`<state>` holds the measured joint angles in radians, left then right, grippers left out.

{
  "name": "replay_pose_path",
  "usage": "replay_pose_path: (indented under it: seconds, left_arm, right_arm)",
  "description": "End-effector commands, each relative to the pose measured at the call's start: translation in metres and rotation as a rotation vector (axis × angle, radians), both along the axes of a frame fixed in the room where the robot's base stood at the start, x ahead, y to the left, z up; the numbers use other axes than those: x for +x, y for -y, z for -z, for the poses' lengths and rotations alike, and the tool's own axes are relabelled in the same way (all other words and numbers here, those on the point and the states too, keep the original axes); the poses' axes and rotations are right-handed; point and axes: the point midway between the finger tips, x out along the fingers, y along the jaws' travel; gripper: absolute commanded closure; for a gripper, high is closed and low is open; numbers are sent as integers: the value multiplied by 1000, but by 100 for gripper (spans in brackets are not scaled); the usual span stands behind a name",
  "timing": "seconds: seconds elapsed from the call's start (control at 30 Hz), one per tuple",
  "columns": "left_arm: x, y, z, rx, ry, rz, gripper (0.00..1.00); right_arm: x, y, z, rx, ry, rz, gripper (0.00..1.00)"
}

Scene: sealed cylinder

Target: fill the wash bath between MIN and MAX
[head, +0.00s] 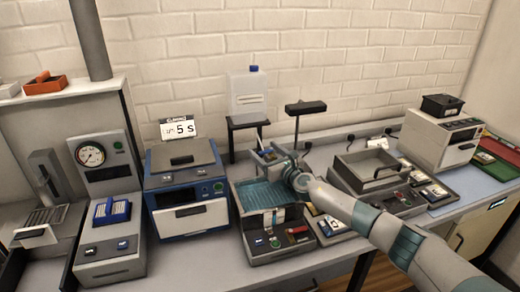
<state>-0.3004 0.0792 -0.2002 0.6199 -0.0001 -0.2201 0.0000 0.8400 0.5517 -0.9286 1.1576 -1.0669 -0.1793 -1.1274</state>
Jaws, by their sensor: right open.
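The likely wash bath is a rectangular basin (242,187) in a grey bench unit, with a ribbed teal surface inside. I cannot make out MIN or MAX marks or a liquid level. A white jug with a blue cap (248,93) stands on a dark raised stand behind the basin. My right gripper (268,156) reaches in from the right, over the back right of the basin and below the jug's stand. It is open; whether it touches anything is unclear. Its wrist hides the basin's right side. My left gripper is out of view.
A blue-framed unit (186,190) stands left of the basin, and a gauge unit (104,190) further left. A black T-shaped post (305,107) rises behind my wrist. A grey lidded unit (370,168) and a white machine (442,139) stand to the right.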

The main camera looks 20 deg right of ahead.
Motion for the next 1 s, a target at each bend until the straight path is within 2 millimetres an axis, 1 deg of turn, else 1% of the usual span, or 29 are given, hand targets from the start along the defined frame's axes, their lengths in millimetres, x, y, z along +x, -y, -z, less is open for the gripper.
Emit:
replay_pose_path:
  seconds: [0.1, 0.3, 0.7, 0.87, 0.9, 1.0]
  left_arm:
    - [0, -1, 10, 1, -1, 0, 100]
    - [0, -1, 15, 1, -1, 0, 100]
    - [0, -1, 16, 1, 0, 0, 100]
    - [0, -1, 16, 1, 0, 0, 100]
    - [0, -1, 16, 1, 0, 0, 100]
    - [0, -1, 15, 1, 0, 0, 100]
  right_arm:
    - [15, -5, 2, 1, 2, 1, 31]
    - [29, -8, 1, 0, 1, 0, 31]
    - [32, -9, 0, 0, 0, 0, 31]
    - [31, -9, 0, 0, 0, 0, 70]
    - [31, -9, 0, 0, 0, 0, 73]
    - [31, -9, 0, 0, 0, 1, 72]
